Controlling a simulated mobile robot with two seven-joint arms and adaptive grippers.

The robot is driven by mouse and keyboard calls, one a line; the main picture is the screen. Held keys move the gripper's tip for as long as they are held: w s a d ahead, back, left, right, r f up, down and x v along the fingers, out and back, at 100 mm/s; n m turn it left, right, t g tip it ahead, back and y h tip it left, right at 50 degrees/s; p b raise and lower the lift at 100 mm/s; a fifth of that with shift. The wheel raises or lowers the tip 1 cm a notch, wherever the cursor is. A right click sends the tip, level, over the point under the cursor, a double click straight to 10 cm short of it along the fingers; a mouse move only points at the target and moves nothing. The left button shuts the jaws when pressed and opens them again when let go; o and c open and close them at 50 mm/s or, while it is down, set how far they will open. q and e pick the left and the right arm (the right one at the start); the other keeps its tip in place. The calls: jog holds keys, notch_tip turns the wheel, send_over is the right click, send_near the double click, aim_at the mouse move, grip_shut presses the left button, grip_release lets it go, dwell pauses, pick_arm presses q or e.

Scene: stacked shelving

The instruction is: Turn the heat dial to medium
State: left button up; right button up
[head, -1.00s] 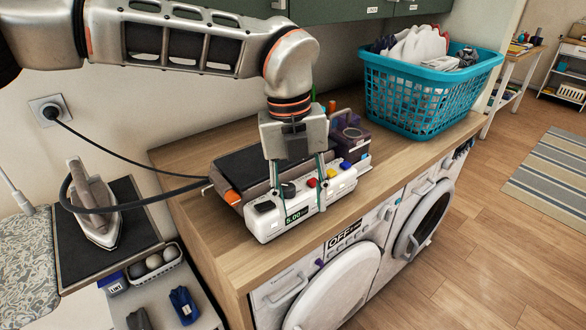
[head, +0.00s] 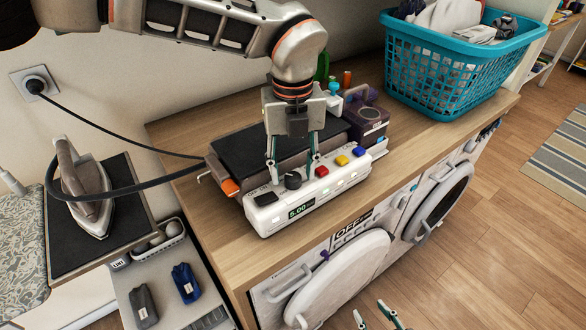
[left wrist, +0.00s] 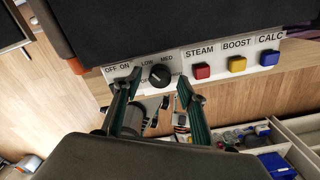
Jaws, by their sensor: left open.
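The black heat dial (head: 293,181) is on top of the white control panel (head: 335,184) of the ironing station. In the left wrist view the dial (left wrist: 159,76) sits below the LOW and MED labels; its exact pointing direction is too small to tell. My left gripper (head: 292,172) is open, with one finger on each side of the dial; it also shows in the left wrist view (left wrist: 155,87). I see gaps between fingers and dial there. A small display on the panel reads 5.00. My right gripper (head: 375,315) shows its parted fingertips at the bottom edge, apart from everything.
Red (left wrist: 202,71), yellow (left wrist: 237,64) and blue (left wrist: 270,57) buttons are right of the dial. The iron (head: 82,190) rests at the left, its cable running to the station. A teal laundry basket (head: 455,68) stands on the counter's right. The washer door (head: 345,275) is ajar below.

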pick_arm(q)
jog(key=shift+f, duration=0.45)
pick_arm(e)
jog(key=shift+w+r, duration=0.3)
jog(key=shift+r, duration=0.15)
pick_arm(q)
jog(key=shift+c, duration=0.4)
jog(key=c, duration=1)
pick_arm(e)
jog(key=shift+f, duration=0.1)
pick_arm(q)
jog(key=shift+m, duration=0.4)
pick_arm(e)
jog(key=shift+s+d+f, duration=0.1)
pick_arm(q)
jog(key=m, duration=0.3)
jog(key=shift+r+m, duration=0.1)
jog(key=shift+m, duration=0.2)
jog(key=m+p, duration=0.1)
jog(key=m, duration=0.4)
jog(key=shift+m+p, duration=0.45)
jog(key=shift+m, duration=1.65)
pick_arm(e)
jog(key=shift+r, duration=1)
